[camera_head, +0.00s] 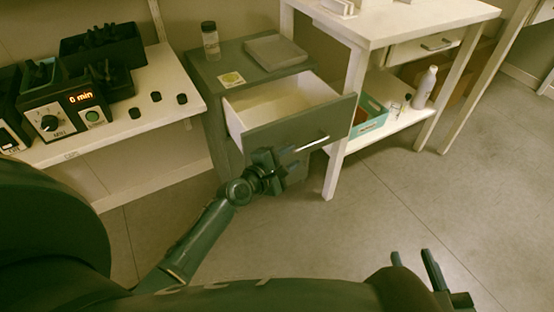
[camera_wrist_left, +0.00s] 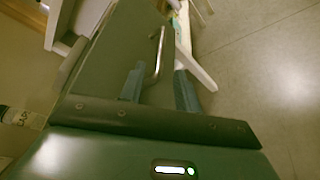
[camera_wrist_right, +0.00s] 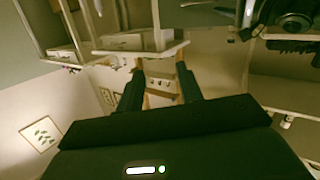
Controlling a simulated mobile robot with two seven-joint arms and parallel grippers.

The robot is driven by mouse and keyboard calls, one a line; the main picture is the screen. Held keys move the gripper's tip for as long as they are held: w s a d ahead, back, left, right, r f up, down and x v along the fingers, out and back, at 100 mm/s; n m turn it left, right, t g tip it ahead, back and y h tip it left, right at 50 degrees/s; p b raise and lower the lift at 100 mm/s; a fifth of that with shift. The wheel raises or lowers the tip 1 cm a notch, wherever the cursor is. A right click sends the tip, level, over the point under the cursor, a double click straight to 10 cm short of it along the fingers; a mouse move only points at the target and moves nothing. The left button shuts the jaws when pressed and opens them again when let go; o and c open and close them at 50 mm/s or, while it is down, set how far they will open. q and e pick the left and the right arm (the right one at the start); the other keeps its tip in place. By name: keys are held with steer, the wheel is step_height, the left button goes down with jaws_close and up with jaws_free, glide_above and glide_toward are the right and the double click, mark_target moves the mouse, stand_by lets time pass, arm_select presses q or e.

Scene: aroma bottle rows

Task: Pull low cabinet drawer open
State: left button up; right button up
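The low grey cabinet (camera_head: 222,125) stands in the middle of the head view with its top drawer (camera_head: 298,125) pulled out. The drawer's white inside looks empty. Its metal bar handle (camera_head: 312,144) is on the grey front and also shows in the left wrist view (camera_wrist_left: 158,58). My left gripper (camera_head: 277,160) is at the drawer front, by the handle's left end. Its fingers (camera_wrist_left: 160,88) are apart, with the handle showing between them; I cannot tell whether they touch it. My right gripper (camera_head: 413,262) is open and empty at the lower right, away from the cabinet.
A clear bottle (camera_head: 210,41) and a grey slab (camera_head: 275,50) are on the cabinet top. A white table (camera_head: 400,22) stands close on the right, with a teal tray (camera_head: 370,118) and white bottle (camera_head: 424,88) on its shelf. The floor (camera_head: 400,200) in front is clear.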

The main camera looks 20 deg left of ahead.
arm_select(q)
steer(key=v, duration=0.5)
steer(key=shift+s+a+r+p, duration=0.1)
steer(key=shift+s+a+p, duration=0.05)
steer(key=shift+s+p, duration=0.25)
arm_select(e)
steer(key=shift+s+d+g, duration=0.15)
steer(key=shift+d+g, duration=0.05)
steer(key=shift+g, duration=0.4)
